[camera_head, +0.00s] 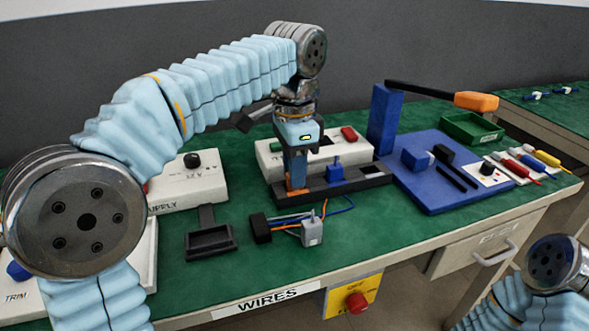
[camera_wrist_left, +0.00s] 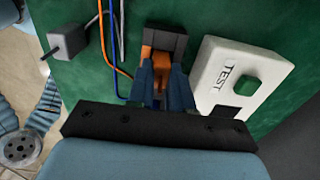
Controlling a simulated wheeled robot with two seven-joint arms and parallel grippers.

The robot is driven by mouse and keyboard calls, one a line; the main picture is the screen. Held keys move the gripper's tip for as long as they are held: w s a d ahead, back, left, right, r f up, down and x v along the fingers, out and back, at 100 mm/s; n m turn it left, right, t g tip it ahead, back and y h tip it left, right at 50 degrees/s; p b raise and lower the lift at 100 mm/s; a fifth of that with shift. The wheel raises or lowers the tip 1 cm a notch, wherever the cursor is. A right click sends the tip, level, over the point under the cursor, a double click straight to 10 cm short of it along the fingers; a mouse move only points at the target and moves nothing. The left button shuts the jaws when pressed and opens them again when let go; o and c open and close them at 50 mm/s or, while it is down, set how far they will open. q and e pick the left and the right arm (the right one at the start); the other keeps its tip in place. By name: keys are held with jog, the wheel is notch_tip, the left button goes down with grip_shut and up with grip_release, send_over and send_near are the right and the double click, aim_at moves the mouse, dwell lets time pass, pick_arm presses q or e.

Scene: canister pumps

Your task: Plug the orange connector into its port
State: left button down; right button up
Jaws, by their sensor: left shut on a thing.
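My left gripper (camera_head: 297,170) points down at the left part of the black port block (camera_head: 352,185) and is shut on the orange connector (camera_head: 292,184). In the left wrist view the orange connector (camera_wrist_left: 161,64) sits between the fingers (camera_wrist_left: 162,92), right at the dark block (camera_wrist_left: 164,40). The fingers cover part of it, so I cannot tell how deep it sits. A blue connector (camera_head: 334,173) stands on the block to the right. Orange and blue wires run to a grey pump body (camera_head: 312,231) in front. My right gripper is out of view.
A white test box (camera_head: 268,154) with green and red buttons stands behind the block. A black tray (camera_head: 210,241) and a white supply box (camera_head: 196,188) lie left. A blue fixture (camera_head: 441,192) with an orange-handled lever (camera_head: 475,101) stands right. The bench front is mostly clear.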

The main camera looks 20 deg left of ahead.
pick_arm(q)
jog(key=shift+f, duration=0.1)
jog(key=c, duration=1)
grip_release()
jog(key=shift+c, duration=0.2)
notch_tip(320, 180, up, 12)
jog(key=p, duration=0.2)
jog(key=shift+p, duration=0.4)
